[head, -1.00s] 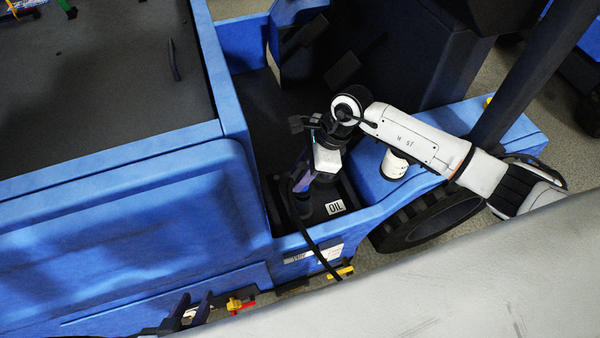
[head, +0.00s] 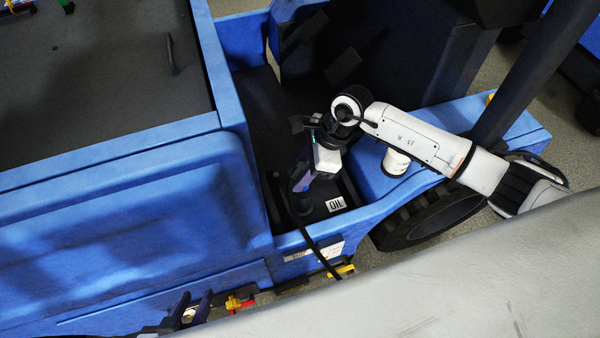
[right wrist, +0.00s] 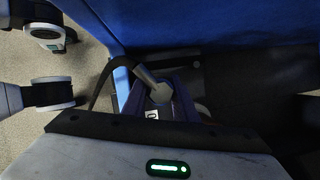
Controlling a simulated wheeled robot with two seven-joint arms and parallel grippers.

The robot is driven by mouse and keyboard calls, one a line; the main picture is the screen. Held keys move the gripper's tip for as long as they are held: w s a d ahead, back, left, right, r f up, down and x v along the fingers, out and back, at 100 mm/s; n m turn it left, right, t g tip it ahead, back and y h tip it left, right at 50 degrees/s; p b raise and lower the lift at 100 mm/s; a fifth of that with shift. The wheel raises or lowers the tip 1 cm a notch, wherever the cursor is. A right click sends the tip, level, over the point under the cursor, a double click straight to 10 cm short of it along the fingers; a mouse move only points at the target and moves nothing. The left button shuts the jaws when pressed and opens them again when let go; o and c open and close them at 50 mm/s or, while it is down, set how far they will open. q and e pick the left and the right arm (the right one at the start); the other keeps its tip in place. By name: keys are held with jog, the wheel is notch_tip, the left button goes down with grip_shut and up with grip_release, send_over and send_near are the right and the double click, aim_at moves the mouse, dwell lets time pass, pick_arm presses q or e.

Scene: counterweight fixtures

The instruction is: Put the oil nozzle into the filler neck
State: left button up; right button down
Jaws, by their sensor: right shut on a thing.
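My right gripper (head: 301,183) reaches down into the dark recess of the blue vehicle and is shut on the oil nozzle. In the right wrist view the grey nozzle (right wrist: 158,90) shows between the purple fingers of that gripper (right wrist: 160,102). A black hose (head: 312,244) runs from the nozzle over the recess's near edge. A white OIL label (head: 336,204) lies on the recess floor, right of the gripper. I cannot make out the filler neck, nor whether the nozzle tip is in it. My left gripper (head: 192,308) is at the bottom edge, its dark fingers apart and empty.
Blue walls (head: 236,100) of the vehicle bound the recess. A white cylinder (head: 396,162) stands on the blue ledge under my right forearm. A black tyre (head: 430,215) is below the ledge. Red and yellow parts (head: 238,301) are beside my left gripper.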

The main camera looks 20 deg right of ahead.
dwell(0.3)
jog(key=shift+f, duration=0.1)
jog(key=shift+f+b, duration=0.5)
jog(key=shift+b, duration=0.2)
jog(key=shift+f, duration=0.2)
dwell(0.4)
jog(key=c, duration=1.3)
grip_release()
jog(key=shift+f, duration=0.1)
jog(key=shift+c, duration=0.2)
